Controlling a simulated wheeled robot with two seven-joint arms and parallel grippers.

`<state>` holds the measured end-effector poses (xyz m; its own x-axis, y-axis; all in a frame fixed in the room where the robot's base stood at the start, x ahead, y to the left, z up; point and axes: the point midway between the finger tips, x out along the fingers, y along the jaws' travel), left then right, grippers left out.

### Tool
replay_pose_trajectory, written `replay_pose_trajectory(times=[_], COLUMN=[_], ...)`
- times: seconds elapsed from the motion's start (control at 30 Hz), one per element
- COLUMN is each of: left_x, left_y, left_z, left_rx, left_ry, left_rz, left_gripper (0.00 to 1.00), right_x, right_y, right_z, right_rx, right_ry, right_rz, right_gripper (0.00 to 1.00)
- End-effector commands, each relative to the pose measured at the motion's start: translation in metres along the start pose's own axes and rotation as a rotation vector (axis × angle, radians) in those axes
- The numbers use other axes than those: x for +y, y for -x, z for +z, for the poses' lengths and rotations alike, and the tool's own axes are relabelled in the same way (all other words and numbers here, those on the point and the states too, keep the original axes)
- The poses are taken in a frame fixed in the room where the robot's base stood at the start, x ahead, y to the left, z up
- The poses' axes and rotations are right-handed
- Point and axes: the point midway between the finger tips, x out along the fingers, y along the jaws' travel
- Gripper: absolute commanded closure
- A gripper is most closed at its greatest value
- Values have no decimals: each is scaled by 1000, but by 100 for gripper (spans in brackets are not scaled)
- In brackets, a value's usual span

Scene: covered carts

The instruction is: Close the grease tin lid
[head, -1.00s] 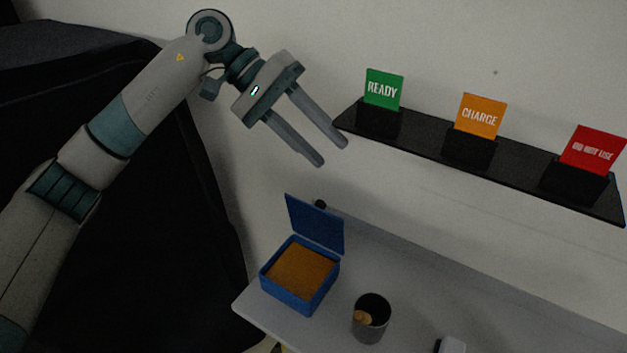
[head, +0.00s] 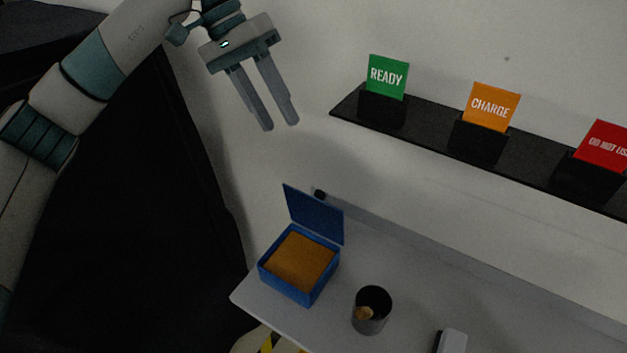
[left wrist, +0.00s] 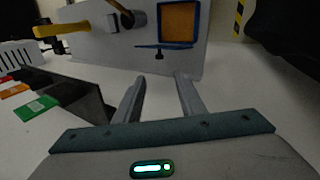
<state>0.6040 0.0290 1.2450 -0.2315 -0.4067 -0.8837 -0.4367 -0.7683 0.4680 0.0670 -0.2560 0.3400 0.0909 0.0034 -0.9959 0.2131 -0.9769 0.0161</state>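The grease tin is a blue square box (head: 284,283) filled with orange-brown grease (head: 300,261). It sits on the grey cart top near its left end. Its blue lid (head: 315,216) stands up, open, along the back edge of the tin. In the left wrist view the tin (left wrist: 196,25) and its lid (left wrist: 165,46) show at the top. My left gripper (head: 280,125) is open and empty, with its fingers pointing down, above the lid and clear of it. It also shows in the left wrist view (left wrist: 160,85). My right gripper is not in view.
A dark cup (head: 371,311) stands right of the tin on the cart top (head: 400,268). A black shelf (head: 430,123) with green, orange and red sign cards is on the wall at right. A black cover (head: 140,220) hangs at left. A yellow-handled item (left wrist: 62,30) lies farther along the cart.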

Motion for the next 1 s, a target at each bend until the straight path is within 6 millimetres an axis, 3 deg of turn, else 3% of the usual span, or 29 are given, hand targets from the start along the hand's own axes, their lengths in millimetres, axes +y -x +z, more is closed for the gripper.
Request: replay_pose_trajectory(times=[0.17,0.8,1.0], left_x=[1,3,2], left_y=[-22,-132,-154], left_z=[1,1,0], left_rx=[-3,-3,-1], left_ry=[1,0,2], left_rz=[1,3,3], left_gripper=[63,63,63], right_x=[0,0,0], right_y=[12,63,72], right_z=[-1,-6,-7], right_rx=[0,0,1], right_ry=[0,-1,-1], right_rz=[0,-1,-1], right_gripper=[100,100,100])
